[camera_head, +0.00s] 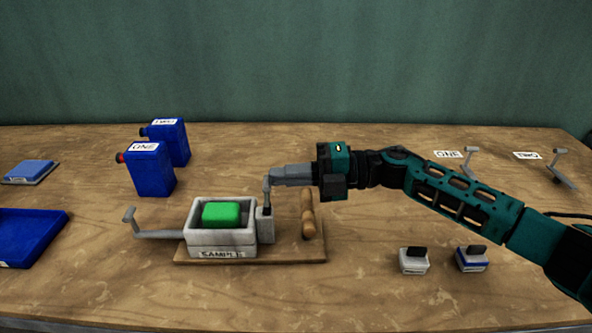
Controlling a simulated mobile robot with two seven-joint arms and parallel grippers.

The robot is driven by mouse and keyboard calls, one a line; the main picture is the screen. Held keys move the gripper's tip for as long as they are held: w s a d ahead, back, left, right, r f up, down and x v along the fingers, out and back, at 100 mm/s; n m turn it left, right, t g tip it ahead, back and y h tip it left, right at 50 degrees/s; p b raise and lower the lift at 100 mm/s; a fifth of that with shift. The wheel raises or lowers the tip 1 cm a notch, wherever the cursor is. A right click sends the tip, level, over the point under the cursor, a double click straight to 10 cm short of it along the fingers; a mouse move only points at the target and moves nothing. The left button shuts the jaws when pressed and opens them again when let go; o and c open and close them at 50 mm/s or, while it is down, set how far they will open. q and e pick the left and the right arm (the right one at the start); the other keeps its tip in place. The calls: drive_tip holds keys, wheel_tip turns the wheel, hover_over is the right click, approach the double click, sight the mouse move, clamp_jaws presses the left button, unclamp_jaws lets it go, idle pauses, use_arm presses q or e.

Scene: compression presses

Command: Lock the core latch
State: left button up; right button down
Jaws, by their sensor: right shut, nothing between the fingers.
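A grey open box (221,238) labelled SAMPLE stands on a wooden board (292,252) and holds a green block (221,214). A small grey block with an upright post (266,226) stands against the box's right side; it looks like the latch, but I cannot tell whether it is locked. A grey lever (152,234) with an upturned end sticks out from the box's left side. My right gripper (269,183) is shut and empty at the top of the post, seemingly touching it. The exact contact is too small to tell. My left gripper is not in view.
A wooden handle (308,215) stands on the board, right of the latch. Blue canisters ONE (152,172) and TWO (171,140) stand behind left. A blue tray (30,236) lies at far left. Two small switch boxes (413,261) (472,259) sit front right. The front middle table is clear.

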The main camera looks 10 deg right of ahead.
sight(267, 180)
drive_tip(key=a, duration=0.2)
drive_tip(key=a+r+p, duration=0.1)
drive_tip(key=shift+w, duration=0.25)
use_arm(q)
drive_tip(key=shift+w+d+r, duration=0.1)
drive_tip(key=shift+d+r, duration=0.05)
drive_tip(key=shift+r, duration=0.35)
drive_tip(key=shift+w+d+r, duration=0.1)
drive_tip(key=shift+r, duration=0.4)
use_arm(e)
drive_tip(key=shift+a+f, duration=0.1)
drive_tip(key=shift+a, duration=0.1)
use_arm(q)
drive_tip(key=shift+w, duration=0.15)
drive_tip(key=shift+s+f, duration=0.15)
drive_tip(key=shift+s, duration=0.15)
use_arm(e)
drive_tip(key=shift+d+r+p, duration=0.3)
drive_tip(key=shift+d, duration=0.1)
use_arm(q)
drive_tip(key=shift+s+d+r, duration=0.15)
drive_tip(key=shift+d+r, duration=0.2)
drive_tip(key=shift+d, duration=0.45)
use_arm(e)
drive_tip(key=s+d+r, duration=0.2)
drive_tip(key=d+r, duration=0.4)
drive_tip(key=d, duration=0.5)
drive_tip(key=shift+d, duration=0.2)
